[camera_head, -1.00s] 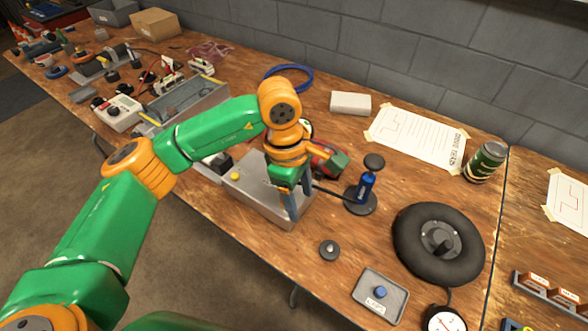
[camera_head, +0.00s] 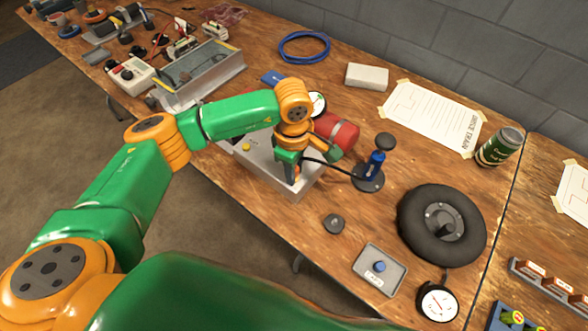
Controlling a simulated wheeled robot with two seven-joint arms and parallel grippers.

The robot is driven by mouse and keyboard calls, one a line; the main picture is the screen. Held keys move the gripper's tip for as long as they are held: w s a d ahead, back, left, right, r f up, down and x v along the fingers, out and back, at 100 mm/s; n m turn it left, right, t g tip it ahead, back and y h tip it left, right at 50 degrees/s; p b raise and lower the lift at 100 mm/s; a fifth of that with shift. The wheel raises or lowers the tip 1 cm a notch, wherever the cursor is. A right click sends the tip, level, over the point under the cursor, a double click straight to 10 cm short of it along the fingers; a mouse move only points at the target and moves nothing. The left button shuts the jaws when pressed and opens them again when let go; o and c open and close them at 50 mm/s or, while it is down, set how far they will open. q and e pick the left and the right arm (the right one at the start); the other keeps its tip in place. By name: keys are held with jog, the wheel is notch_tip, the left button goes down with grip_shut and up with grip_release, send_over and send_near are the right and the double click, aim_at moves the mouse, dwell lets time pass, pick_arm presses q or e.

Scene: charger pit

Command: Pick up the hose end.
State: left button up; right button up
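My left gripper (camera_head: 292,172) points down at the right end of a grey metal tray (camera_head: 262,168) on the workbench. Its fingertips are small and partly hidden by its own body, so its opening does not show clearly. A black hose (camera_head: 326,164) runs left from the blue hand pump (camera_head: 375,166) on its round black base towards this gripper. The hose's far end is hidden at the gripper, and I cannot tell whether the fingers touch it. My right gripper is not in view.
A red cylinder (camera_head: 338,130) and a round gauge (camera_head: 317,103) stand close behind the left gripper. A wheel (camera_head: 416,220), a small tray with a blue knob (camera_head: 382,271) and a dial gauge (camera_head: 438,303) lie to the right. The bench is clear around the black knob (camera_head: 334,223).

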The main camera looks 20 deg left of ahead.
pick_arm(q)
grip_shut()
jog(key=shift+w, duration=0.1)
jog(key=shift+r, duration=0.15)
notch_tip(320, 180, up, 3)
jog(key=shift+f, duration=0.15)
jog(key=s+a+r+b, duration=0.2)
jog(key=s+a+r, duration=0.1)
jog(key=s+r, duration=0.7)
jog(key=s, duration=0.3)
jog(key=shift+s+b, duration=0.35)
jog(key=shift+b, duration=0.05)
